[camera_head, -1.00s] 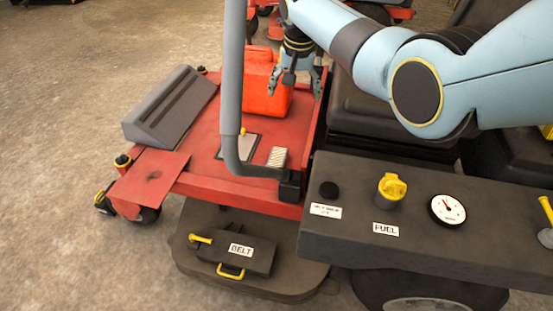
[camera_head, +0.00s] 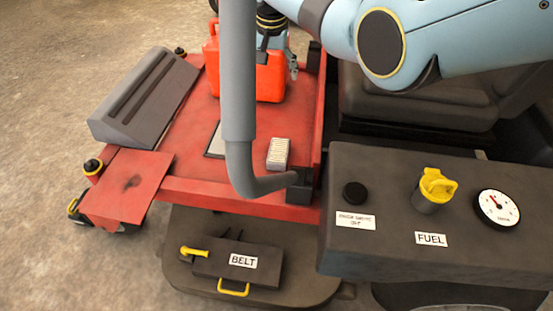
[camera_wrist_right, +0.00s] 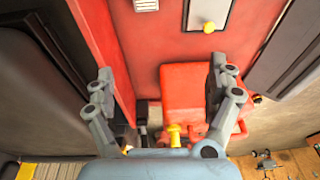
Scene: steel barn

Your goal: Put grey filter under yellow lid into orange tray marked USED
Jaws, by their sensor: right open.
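My right gripper (camera_head: 276,58) is over the red deck, partly hidden by the grey post and the arm. In the right wrist view the gripper (camera_wrist_right: 160,76) is open, its two fingers wide apart with nothing held. A pale ribbed block (camera_head: 278,154), perhaps a filter, lies on the deck and shows at the top of the wrist view (camera_wrist_right: 146,5). I cannot identify a yellow lid, grey filter or USED tray. My left gripper is not in view.
An orange-red can (camera_head: 270,82) stands on the deck near the gripper. The grey post (camera_head: 238,80) rises in front. A dark console (camera_head: 390,270) with a yellow FUEL cap (camera_head: 434,190) is at right. The BELT cover (camera_head: 215,262) is below. Bare floor lies left.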

